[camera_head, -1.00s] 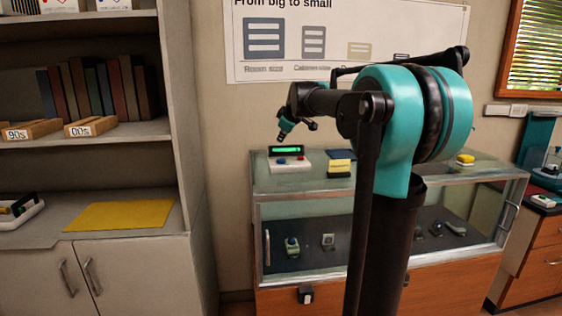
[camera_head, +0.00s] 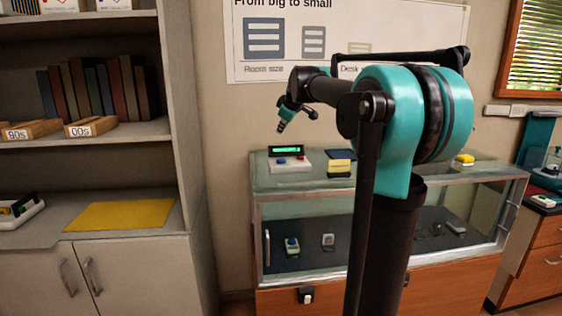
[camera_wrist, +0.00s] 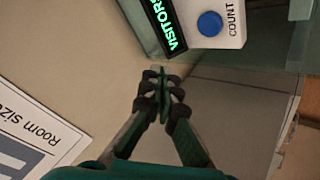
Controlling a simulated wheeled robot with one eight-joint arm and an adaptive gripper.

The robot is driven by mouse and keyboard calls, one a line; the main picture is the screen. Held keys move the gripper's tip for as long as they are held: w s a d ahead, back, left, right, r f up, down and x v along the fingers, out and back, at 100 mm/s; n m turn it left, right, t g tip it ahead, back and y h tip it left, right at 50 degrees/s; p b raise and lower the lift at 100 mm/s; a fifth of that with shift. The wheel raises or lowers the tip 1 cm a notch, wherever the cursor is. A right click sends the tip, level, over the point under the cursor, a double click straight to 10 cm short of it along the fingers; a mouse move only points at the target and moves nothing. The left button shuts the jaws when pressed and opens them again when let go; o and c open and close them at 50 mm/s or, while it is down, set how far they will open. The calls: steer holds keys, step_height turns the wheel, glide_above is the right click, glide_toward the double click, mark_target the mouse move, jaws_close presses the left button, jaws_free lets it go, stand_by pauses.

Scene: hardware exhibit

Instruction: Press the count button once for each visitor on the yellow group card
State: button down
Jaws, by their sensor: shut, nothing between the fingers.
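The visitor counter (camera_head: 290,166) is a white box with a lit green display on the glass case. Its digits are too small to read in the head view. A blue button (camera_head: 281,161) and a red one (camera_head: 300,158) are on its face. The wrist view shows the blue button (camera_wrist: 209,23), labelled COUNT, and the display (camera_wrist: 165,24) reading "VISITORS", its number out of frame. My gripper (camera_head: 280,130) is shut and empty, above the counter and apart from it. Its fingertips (camera_wrist: 162,76) are clear of the button. A yellow card (camera_head: 340,166) stands right of the counter; its writing is unreadable.
The glass case (camera_head: 275,183) holds several small devices. A dark blue item (camera_head: 341,155) lies behind the yellow card. Another yellow item (camera_head: 465,159) is at the case's right end. A bookshelf (camera_head: 185,110) stands at left, with a yellow mat (camera_head: 122,215). A poster (camera_head: 400,20) hangs behind.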

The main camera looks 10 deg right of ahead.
mark_target(282, 160)
steer(key=shift+f, duration=4.35)
steer(key=shift+f, duration=0.1)
steer(key=shift+f, duration=0.3)
steer(key=shift+f, duration=0.45)
steer(key=shift+r, duration=0.9)
steer(key=shift+r, duration=2.5)
